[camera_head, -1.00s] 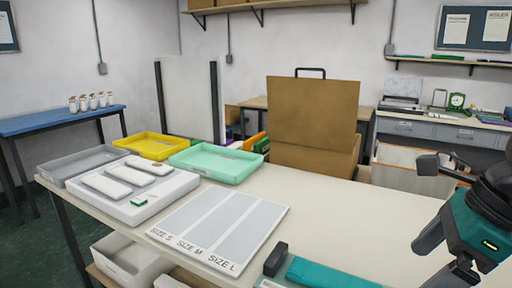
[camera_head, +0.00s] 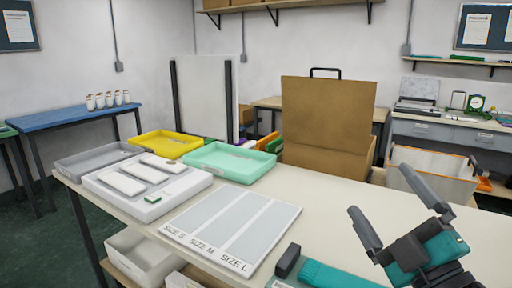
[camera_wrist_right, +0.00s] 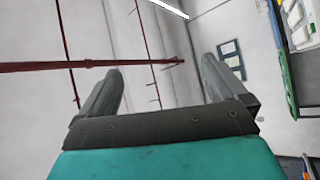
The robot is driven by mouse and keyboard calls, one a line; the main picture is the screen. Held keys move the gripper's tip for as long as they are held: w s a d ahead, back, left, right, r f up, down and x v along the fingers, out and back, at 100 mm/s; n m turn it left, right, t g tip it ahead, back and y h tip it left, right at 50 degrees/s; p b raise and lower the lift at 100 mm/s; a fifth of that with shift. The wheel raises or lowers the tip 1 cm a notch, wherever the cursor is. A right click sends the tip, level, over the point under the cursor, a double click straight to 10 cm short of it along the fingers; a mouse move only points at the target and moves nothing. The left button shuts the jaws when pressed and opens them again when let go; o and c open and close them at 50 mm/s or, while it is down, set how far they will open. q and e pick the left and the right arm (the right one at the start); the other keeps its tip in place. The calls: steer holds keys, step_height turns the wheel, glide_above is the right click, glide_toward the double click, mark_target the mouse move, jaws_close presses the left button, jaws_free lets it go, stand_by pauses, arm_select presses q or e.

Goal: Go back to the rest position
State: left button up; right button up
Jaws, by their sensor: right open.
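My right gripper (camera_head: 396,212) is at the lower right of the head view, raised above the right end of the table, with its fingers pointing up. Its two dark fingers stand wide apart with nothing between them. In the right wrist view the same gripper (camera_wrist_right: 158,92) is open and empty, facing the wall and ceiling. My left gripper does not show in any view.
The cream table (camera_head: 335,212) holds a size mat (camera_head: 235,222), a white tray (camera_head: 115,203) with white pieces, and grey, yellow (camera_head: 165,146) and mint (camera_head: 230,162) trays. A teal item (camera_head: 330,276) lies at the front edge. A brown case (camera_head: 325,115) stands behind.

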steer(key=s+d+f+m+g+h, duration=0.2)
steer(key=d+f+m+g+h, duration=0.15)
steer(key=f+m, duration=0.45)
steer(key=s+d+f+m+g+h, duration=0.25)
steer(key=f+g+h, duration=0.25)
steer(key=f, duration=0.6)
steer(key=s+a+f+m+g+y, duration=0.1)
steer(key=s+a+f+m+g, duration=0.1)
steer(key=s+f+g, duration=0.5)
steer(key=s+a+f+m+g+y, duration=0.1)
steer(key=s+a+f+m+g, duration=0.15)
steer(key=s+f, duration=0.5)
steer(key=w+a+f+n+t+y+b, duration=0.1)
steer(key=w+a+f+t+y+b, duration=0.1)
steer(key=w+f+t, duration=0.4)
step_height(320, 180, down, 4)
steer(key=shift+w+a+t+b, duration=0.4)
steer(key=shift+a+t+b, duration=0.05)
steer(key=shift+t, duration=0.05)
